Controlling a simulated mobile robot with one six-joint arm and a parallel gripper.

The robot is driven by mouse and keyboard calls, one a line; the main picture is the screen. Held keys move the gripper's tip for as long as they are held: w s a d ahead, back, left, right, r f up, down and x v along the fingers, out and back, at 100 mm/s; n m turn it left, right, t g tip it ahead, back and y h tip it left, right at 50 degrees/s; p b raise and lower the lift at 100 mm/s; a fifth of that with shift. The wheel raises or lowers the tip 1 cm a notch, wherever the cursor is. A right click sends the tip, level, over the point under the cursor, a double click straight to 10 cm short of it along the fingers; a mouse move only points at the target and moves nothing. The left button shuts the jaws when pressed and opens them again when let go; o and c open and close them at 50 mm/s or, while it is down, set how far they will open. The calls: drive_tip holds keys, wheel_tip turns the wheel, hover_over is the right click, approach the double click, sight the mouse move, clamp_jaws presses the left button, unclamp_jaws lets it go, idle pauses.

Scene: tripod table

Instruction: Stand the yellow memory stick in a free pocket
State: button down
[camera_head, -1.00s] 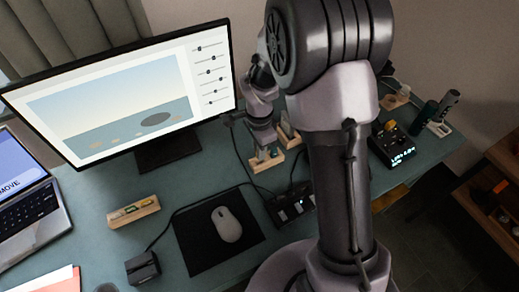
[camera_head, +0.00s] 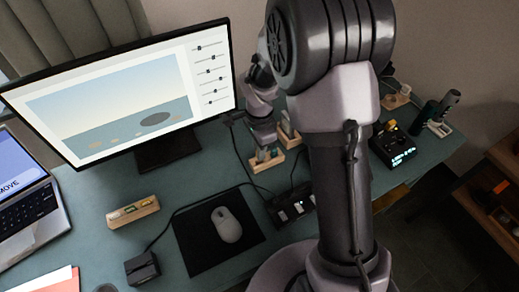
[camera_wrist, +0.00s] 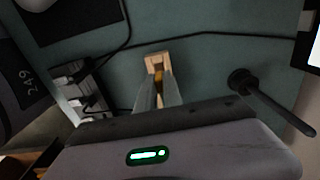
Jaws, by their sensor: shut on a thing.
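My gripper (camera_wrist: 159,98) is shut on the yellow memory stick (camera_wrist: 160,90), which shows as a thin yellow strip between the two fingers in the wrist view. A small pale wooden block (camera_wrist: 156,63) with a dark pocket lies right at the fingertips. In the head view my gripper (camera_head: 266,153) points down at this block (camera_head: 267,163) near the monitor's right side. The stick's lower end is hidden by the fingers, so I cannot tell whether it is inside the pocket.
A black hub (camera_head: 291,207) with cables lies close to my gripper. A black device (camera_head: 393,146) is at right.

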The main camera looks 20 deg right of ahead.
drive_tip(key=shift+f, duration=0.2)
drive_tip(key=shift+f+b, duration=0.35)
drive_tip(key=shift+b, duration=0.1)
drive_tip(key=shift+f+b, duration=0.8)
drive_tip(key=shift+f, duration=0.15)
drive_tip(key=c, duration=1.4)
unclamp_jaws()
wheel_tip(320, 180, up, 17)
drive_tip(key=p, duration=0.7)
drive_tip(key=shift+r, duration=0.2)
drive_tip(key=s+a+r+n+t, duration=0.2)
drive_tip(key=s+r+n, duration=0.3)
drive_tip(key=s+r, duration=0.4)
drive_tip(key=s+a+r+n+t+y, duration=0.2)
drive_tip(key=s+n, duration=0.4)
drive_tip(key=s, duration=0.5)
wheel_tip(320, 180, up, 3)
drive_tip(key=shift+s+f+t, duration=0.1)
drive_tip(key=shift+s+t, duration=0.1)
drive_tip(key=shift+t, duration=0.7)
